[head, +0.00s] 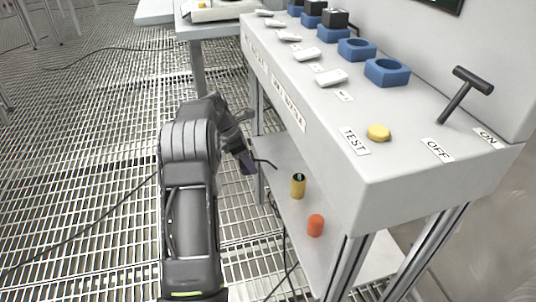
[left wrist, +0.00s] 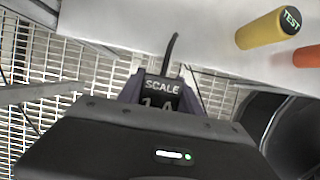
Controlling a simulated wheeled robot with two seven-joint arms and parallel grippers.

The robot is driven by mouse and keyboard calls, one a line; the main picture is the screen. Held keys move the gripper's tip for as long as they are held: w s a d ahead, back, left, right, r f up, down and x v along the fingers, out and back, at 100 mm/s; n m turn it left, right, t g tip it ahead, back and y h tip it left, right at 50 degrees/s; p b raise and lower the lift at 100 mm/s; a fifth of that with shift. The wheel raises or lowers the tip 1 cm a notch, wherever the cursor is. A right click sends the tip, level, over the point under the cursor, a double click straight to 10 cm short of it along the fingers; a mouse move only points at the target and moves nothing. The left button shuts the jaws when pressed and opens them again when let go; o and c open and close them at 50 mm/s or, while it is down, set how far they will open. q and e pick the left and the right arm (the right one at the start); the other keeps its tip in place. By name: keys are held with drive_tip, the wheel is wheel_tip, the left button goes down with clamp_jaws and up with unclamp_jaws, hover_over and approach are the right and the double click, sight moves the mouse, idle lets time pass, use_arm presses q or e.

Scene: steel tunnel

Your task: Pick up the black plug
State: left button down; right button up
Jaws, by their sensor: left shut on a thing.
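My left gripper (head: 247,163) is beside the lower shelf of the grey console, below its front edge. In the left wrist view its purple fingers (left wrist: 162,92) are shut on a black plug (left wrist: 160,87) marked "SCALE", with a second, partly hidden line under it. A short dark cable (left wrist: 172,50) sticks out of the plug's far end; it also shows in the head view (head: 266,163). In the head view the plug itself is mostly hidden by the gripper. My right gripper is not in view.
The console top (head: 420,105) carries blue sockets (head: 387,72), some holding black blocks (head: 335,18), white switches (head: 332,78), a yellow button (head: 378,132) and a T-handle (head: 465,92). A yellow cylinder (head: 298,186) and an orange one (head: 315,225) stand on the lower shelf (head: 275,160). Cables trail over the grated floor.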

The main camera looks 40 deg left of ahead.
use_arm(q)
drive_tip(key=s+a, duration=0.1)
drive_tip(key=s, duration=0.1)
drive_tip(key=s+a+p, duration=0.1)
drive_tip(key=s+a, duration=0.1)
drive_tip(key=shift+s, duration=0.2)
idle(0.8)
